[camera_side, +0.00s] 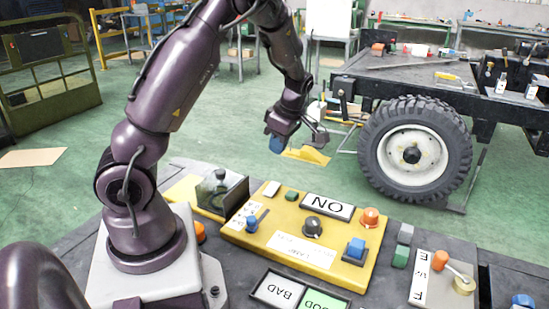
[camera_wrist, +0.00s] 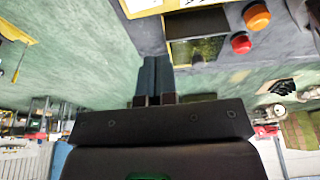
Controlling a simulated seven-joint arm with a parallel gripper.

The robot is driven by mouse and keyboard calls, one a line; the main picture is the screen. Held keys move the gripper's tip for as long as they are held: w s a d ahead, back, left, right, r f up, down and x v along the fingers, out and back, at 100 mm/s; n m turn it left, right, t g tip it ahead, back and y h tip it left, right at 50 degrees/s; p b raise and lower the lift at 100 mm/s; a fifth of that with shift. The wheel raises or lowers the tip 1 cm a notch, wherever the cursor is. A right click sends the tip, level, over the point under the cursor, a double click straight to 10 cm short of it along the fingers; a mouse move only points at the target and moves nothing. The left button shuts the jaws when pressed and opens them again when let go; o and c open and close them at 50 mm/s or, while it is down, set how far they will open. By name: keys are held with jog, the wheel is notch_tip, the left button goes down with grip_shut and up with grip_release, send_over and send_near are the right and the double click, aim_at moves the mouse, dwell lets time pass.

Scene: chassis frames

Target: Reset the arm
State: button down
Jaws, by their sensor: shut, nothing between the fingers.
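My dark purple arm (camera_side: 178,75) rises from a white base and bends over at the top, with its lower end hanging above the far side of the yellow control panel (camera_side: 262,238). My gripper (camera_side: 277,145) is up in the air, clear of the panel and touching nothing. In the wrist view its two blue-grey fingers (camera_wrist: 155,76) are together with nothing between them.
A wheeled chassis (camera_side: 415,150) is behind right. Green floor is open behind.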

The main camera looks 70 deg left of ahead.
jog(key=shift+d+r, duration=0.15)
jog(key=shift+r, duration=0.3)
jog(key=s+d+r+m+t+h, duration=0.1)
jog(key=s+d+r+m+t, duration=0.3)
jog(key=d+r+m, duration=0.4)
jog(key=s+d+r+m+t+h, duration=0.1)
jog(key=s+d+r+m+t, duration=0.2)
jog(key=d+m, duration=1.1)
jog(key=s+r+m, duration=0.3)
jog(key=r+m, duration=0.2)
jog(key=shift+s+r+t, duration=0.2)
jog(key=shift+r+t, duration=0.05)
jog(key=shift+t, duration=0.15)
